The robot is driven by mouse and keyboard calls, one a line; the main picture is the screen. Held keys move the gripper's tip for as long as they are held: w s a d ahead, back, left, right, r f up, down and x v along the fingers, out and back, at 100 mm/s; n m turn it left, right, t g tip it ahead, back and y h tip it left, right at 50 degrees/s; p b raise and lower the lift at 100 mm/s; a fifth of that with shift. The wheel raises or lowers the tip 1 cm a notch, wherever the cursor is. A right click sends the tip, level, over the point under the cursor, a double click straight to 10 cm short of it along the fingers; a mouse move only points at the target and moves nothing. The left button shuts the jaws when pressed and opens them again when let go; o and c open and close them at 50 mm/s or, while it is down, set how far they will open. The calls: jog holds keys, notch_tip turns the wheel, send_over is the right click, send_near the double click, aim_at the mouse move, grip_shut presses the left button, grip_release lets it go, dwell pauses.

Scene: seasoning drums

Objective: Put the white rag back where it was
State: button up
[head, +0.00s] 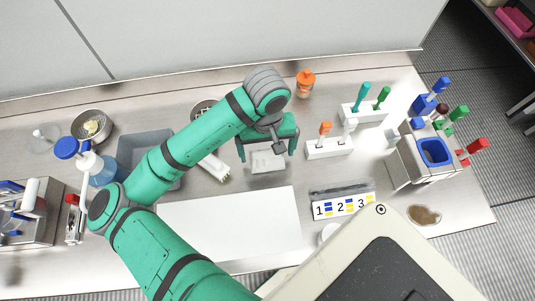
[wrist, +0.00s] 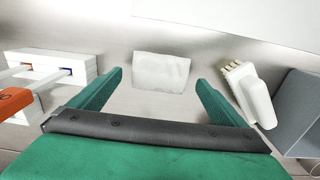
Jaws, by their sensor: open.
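The white rag (head: 267,162) lies flat on the metal table, just behind the white board. In the wrist view the rag (wrist: 161,71) is a pale folded rectangle ahead of the fingers. My gripper (head: 268,154) is open above the table near the rag. In the wrist view its two green fingers (wrist: 159,84) are spread wide, one toward each side of the rag, with nothing held between them. I cannot tell the exact height of the fingers over the table.
A white brush (wrist: 249,93) lies close beside the right finger in the wrist view. A white holder (head: 329,148) with orange and white tools stands right of the gripper. A grey bin (head: 134,149) is at left. The white board (head: 235,222) is bare.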

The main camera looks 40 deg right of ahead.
aim_at(267, 154)
notch_tip(267, 154, up, 9)
dwell(0.3)
